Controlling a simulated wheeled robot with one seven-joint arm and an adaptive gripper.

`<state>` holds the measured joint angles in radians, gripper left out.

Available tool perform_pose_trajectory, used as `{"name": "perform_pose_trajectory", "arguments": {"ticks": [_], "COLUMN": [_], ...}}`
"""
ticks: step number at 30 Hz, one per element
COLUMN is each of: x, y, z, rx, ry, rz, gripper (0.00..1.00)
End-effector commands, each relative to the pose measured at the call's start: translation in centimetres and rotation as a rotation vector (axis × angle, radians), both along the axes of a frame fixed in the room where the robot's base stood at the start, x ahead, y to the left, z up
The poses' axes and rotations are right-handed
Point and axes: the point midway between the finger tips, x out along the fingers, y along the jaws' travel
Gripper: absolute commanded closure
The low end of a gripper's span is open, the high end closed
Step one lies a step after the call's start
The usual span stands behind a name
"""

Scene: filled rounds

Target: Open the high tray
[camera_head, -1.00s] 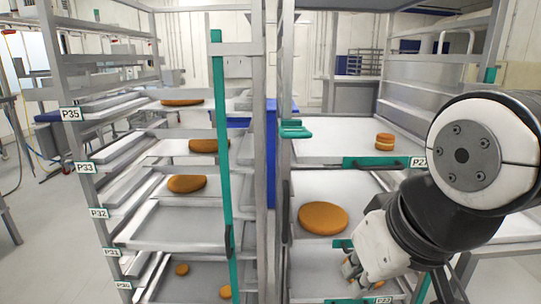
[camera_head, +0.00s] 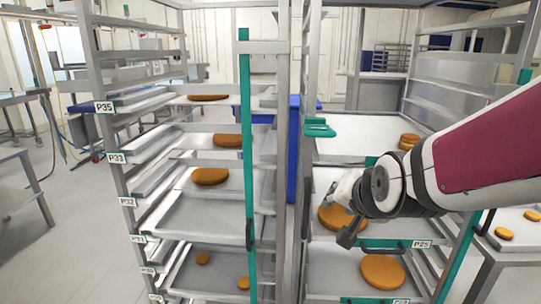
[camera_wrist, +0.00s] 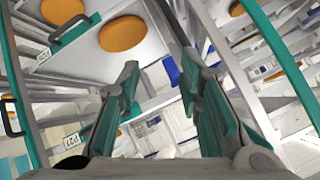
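On the right rack, the highest grey tray in view (camera_head: 350,132) sits in its slot and bears a small stack of orange-brown rounds (camera_head: 409,141). A bit of its teal front (camera_head: 371,160) shows; my arm hides the rest. A P27 label (camera_wrist: 70,138) shows in the wrist view. My gripper (camera_head: 339,215) is below that tray's front, over the tray beneath it, and points left. Its fingers (camera_wrist: 160,78) are apart with nothing between them. The wrist view also shows a dark handle on a teal strip (camera_wrist: 75,30), apart from the fingers.
The middle right tray, with a P25 label (camera_head: 421,244) and dark handle (camera_head: 385,244), bears a large round (camera_head: 338,218) partly behind my gripper. A lower tray bears another round (camera_head: 383,271). A left rack with a teal upright bar (camera_head: 248,170) stands close by. Floor (camera_head: 70,240) at far left is clear.

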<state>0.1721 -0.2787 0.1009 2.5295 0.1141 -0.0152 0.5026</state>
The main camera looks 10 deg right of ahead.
Motion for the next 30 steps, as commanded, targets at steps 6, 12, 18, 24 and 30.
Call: {"name": "perform_pose_trajectory", "arguments": {"ticks": [6,12,18,24,30], "x": [5.4,7.8,7.5,5.3,3.7], "y": [-3.9,-8.3,-12.8,-16.0,-17.3], "z": [-1.4,-2.4,-3.5,-4.2,-4.2], "rx": [0.200,0.381,0.549,0.673,0.728], "ry": [-0.233,-0.478,-0.740,-0.978,-1.104], "rz": [-0.245,-0.443,-0.605,-0.699,-0.724], "gripper": [0.67,0.67,0.67,0.67,0.67]}}
